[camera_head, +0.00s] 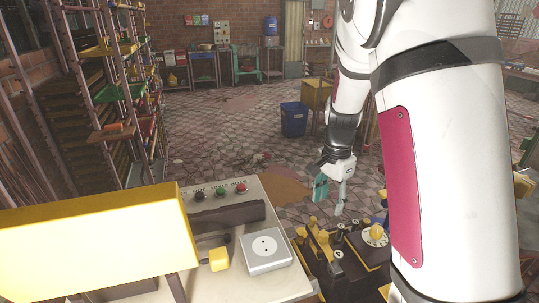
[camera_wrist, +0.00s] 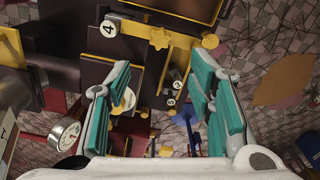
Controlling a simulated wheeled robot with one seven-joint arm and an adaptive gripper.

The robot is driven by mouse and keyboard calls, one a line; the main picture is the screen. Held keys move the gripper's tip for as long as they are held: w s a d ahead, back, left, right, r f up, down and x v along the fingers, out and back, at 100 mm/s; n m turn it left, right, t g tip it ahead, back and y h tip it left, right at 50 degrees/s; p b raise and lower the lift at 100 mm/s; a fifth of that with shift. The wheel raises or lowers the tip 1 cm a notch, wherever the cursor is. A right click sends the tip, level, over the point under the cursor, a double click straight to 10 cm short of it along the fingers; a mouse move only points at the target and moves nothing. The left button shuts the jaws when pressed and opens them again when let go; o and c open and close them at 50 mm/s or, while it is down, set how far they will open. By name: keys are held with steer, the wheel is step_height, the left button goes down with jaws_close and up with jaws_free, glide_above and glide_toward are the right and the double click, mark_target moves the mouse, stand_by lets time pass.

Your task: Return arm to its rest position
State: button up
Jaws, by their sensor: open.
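My gripper (camera_head: 329,188) hangs at the end of my white arm, right of centre in the head view, above the right side of the machine. In the wrist view my gripper (camera_wrist: 158,108) shows two teal-padded fingers spread wide apart, with nothing held between them.
A beige control panel (camera_head: 285,200) with several buttons and a grey socket box (camera_head: 265,250) stands at the front. A bright yellow block (camera_head: 95,240) fills the lower left. A tall rack (camera_head: 110,90) stands at left. A blue bin (camera_head: 294,119) stands on open tiled floor behind.

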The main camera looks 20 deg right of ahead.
steer(key=s+a+r+n+t, duration=0.2)
steer(key=s+a+r+n, duration=0.4)
steer(key=s, duration=0.4)
steer(key=s+a+r+n+t, duration=0.3)
steer(key=s+a+r+n, duration=0.4)
steer(key=s+r+n, duration=0.2)
step_height(320, 180, up, 2)
steer(key=shift+s+a+r, duration=0.1)
steer(key=shift+s+a, duration=0.1)
steer(key=shift+s, duration=1.05)
